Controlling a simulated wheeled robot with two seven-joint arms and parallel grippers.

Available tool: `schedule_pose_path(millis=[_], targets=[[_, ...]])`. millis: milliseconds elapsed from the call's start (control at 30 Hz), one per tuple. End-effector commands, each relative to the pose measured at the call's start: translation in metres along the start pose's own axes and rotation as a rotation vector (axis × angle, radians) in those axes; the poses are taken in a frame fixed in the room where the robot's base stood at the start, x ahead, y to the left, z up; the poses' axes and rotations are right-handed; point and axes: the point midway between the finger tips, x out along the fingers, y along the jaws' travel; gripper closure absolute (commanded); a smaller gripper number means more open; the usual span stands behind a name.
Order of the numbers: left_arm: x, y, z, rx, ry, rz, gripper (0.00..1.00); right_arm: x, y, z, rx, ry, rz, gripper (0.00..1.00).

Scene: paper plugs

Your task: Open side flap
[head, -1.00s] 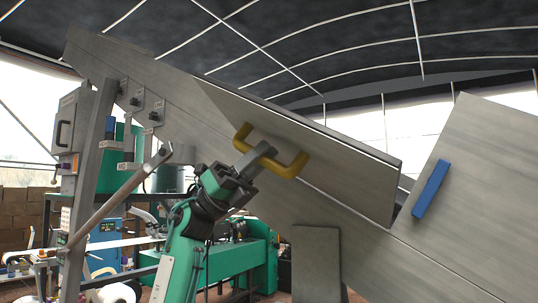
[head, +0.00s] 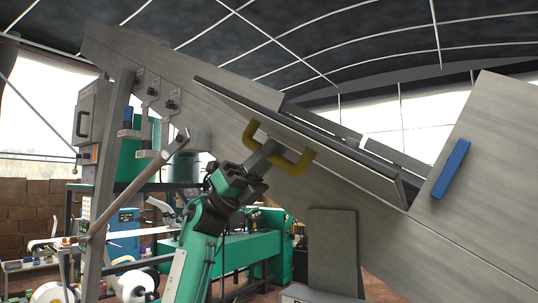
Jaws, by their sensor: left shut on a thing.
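The side flap (head: 330,150) is a long grey metal panel on the sloping grey machine body (head: 440,246). It stands tilted out from the body, with a dark gap showing along its upper edge. A yellow handle (head: 293,166) is fixed to the flap's outer face. My left gripper (head: 268,154) is shut on the yellow handle, with the green arm reaching up from below. My right gripper is not in view.
A second grey panel with a blue handle (head: 450,168) is to the right of the flap. A grey control box (head: 88,116) and a slanted post stand at left. Green machinery (head: 225,245) is behind my arm.

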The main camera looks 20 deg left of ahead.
Motion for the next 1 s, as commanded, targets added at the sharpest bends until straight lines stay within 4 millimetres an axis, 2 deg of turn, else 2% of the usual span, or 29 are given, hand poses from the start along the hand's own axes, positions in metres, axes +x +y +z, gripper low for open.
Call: schedule_pose_path(millis=[33,67,167,433,567,733,833,1000], targets=[[0.000,0.001,-0.001,-0.001,0.001,0.001,1.00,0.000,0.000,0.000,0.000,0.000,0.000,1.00],[0.000,0.001,-0.001,-0.001,0.001,0.001,0.78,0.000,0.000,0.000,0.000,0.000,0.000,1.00],[0.000,0.000,-0.001,-0.001,0.001,0.001,0.59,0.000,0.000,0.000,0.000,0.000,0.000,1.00],[0.000,0.000,0.000,-0.001,0.000,0.000,0.59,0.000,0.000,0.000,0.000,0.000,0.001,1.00],[-0.008,0.001,-0.001,-0.001,0.000,0.003,0.59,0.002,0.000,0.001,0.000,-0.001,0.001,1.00],[-0.039,0.002,-0.001,-0.002,-0.001,0.005,0.59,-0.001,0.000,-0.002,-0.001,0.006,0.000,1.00],[-0.063,0.002,-0.002,-0.001,0.000,0.005,0.59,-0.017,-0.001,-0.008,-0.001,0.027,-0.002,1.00],[-0.101,0.002,-0.002,-0.002,0.000,0.005,0.59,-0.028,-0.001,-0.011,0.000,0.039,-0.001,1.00]])
